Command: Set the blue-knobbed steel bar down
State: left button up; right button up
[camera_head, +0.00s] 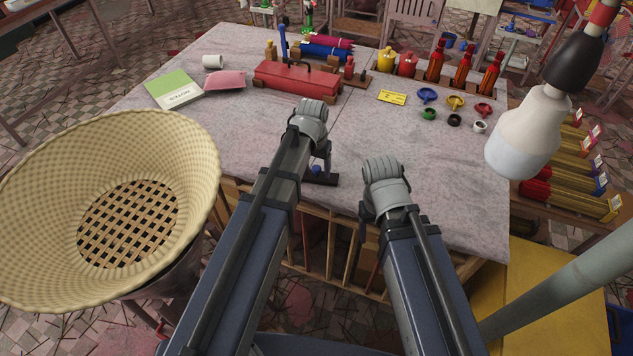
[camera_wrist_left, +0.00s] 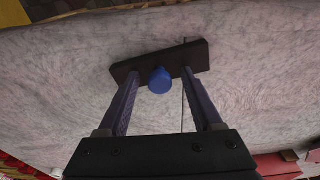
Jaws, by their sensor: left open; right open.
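A blue knob (camera_wrist_left: 160,81) sits at a flat black block (camera_wrist_left: 190,56) on the grey stone tabletop. In the head view the blue knob (camera_head: 316,169) and black block (camera_head: 322,179) are near the table's front edge, partly behind my left wrist. The bar's steel length cannot be made out. My left gripper (camera_wrist_left: 160,82) is open, its fingers on either side of the knob with gaps between. My right gripper (camera_head: 366,212) is open at the front edge, mostly hidden by its own wrist.
A red toolbox (camera_head: 296,82) stands farther back. A green-white booklet (camera_head: 174,89) and pink cloth (camera_head: 225,80) lie left. A large woven basket (camera_head: 195,150) stands at front left.

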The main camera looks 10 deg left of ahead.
pick_arm(q)
grip_shut()
dwell(0.5)
dwell(0.9)
